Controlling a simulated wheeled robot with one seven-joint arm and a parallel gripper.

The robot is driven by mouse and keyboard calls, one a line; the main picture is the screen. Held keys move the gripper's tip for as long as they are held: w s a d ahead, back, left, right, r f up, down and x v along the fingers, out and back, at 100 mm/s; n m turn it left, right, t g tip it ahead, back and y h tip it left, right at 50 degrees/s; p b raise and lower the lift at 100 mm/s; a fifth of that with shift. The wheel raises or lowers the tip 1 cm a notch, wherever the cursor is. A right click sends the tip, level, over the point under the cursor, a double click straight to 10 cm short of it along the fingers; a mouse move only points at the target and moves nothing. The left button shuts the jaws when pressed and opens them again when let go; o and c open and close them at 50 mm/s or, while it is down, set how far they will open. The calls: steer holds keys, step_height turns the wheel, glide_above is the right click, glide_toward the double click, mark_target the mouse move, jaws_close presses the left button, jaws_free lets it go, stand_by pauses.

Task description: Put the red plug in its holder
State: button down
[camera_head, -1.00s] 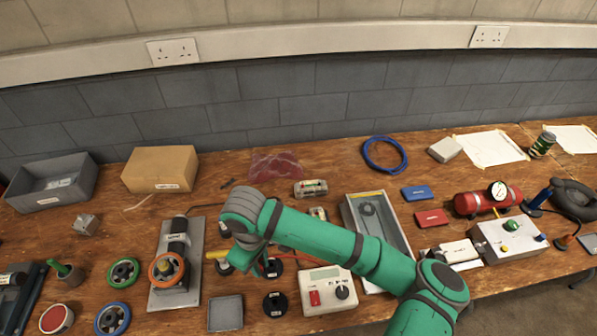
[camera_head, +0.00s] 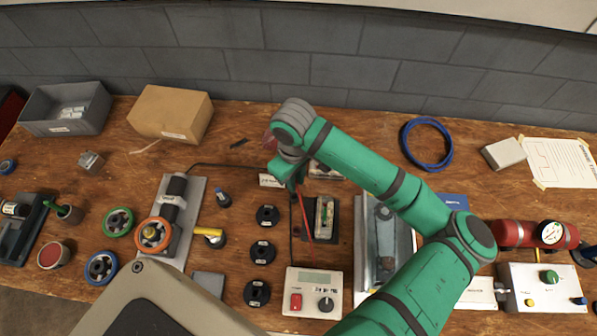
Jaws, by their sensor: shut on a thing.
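My gripper (camera_head: 289,184) hangs over the middle of the bench, behind the black round holders. It is shut, and a thin red lead (camera_head: 304,214) runs from it toward the meter. The red plug at its end is in the jaws, mostly hidden by the gripper and wrist. Three black round holders with small white labels stand in a column to the left: a back one (camera_head: 267,215), a middle one (camera_head: 262,252) and a front one (camera_head: 257,293). The labels are too small to read. The gripper is apart from all three.
The white meter (camera_head: 313,291) stands in front. A dark-based clear device (camera_head: 324,217) sits just right of the gripper. A yellow-handled tool (camera_head: 209,233) and a blue-capped item (camera_head: 223,198) stand left. A grey tray (camera_head: 408,240) lies right under my arm.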

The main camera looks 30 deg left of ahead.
steer(key=shift+s+f, duration=0.2)
steer(key=shift+f, duration=1.8)
steer(key=shift+w+d, duration=0.1)
steer(key=shift+s, duration=0.25)
steer(key=shift+w+d, duration=0.1)
steer(key=shift+w, duration=0.1)
steer(key=shift+f, duration=1.25)
steer(key=c, duration=1.6)
jaws_free()
